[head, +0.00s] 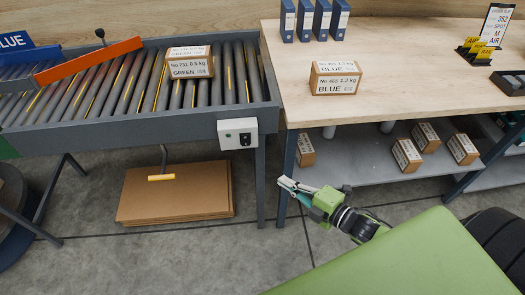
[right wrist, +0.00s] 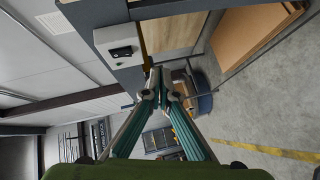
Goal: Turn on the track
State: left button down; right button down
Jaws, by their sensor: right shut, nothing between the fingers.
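The track is a grey roller conveyor (head: 120,122) on the left of the head view. A white control box (head: 238,134) with a green button and a dark switch is fixed to its front right corner. The box also shows in the right wrist view (right wrist: 119,46), tilted, up and left of the fingertips. My right gripper (head: 283,184) is shut and empty, below and right of the box and apart from it. Its fingers meet near the middle of the right wrist view (right wrist: 160,72). My left gripper is not in view.
A box marked GREEN (head: 190,68) lies on the rollers, near an orange bar (head: 90,60). A wooden table (head: 400,90) with a box marked BLUE (head: 335,84) stands right of the track. Flat cardboard (head: 180,205) lies on the floor below the track. Grey floor is clear in front.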

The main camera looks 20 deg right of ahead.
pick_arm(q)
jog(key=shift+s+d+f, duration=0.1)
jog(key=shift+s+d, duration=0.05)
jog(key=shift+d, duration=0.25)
pick_arm(e)
notch_tip(320, 180, up, 6)
jog(key=a+n+y, duration=0.2)
jog(key=shift+s+a+n, duration=0.15)
jog(key=shift+s+n, duration=0.15)
jog(key=shift+s, duration=0.05)
jog(key=shift+w, duration=0.1)
jog(key=p, duration=0.1)
send_near(242, 145)
jog(key=a, duration=0.4)
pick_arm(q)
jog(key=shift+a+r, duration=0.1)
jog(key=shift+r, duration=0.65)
pick_arm(e)
jog(key=shift+w+d+f, duration=0.15)
jog(key=shift+w+d, duration=0.05)
jog(key=shift+w, duration=0.65)
jog(key=shift+w+d+f, duration=0.1)
jog(key=shift+w+d, duration=0.1)
jog(key=shift+w, duration=0.6)
jog(key=shift+w+d+f, duration=0.15)
jog(key=shift+w, duration=0.7)
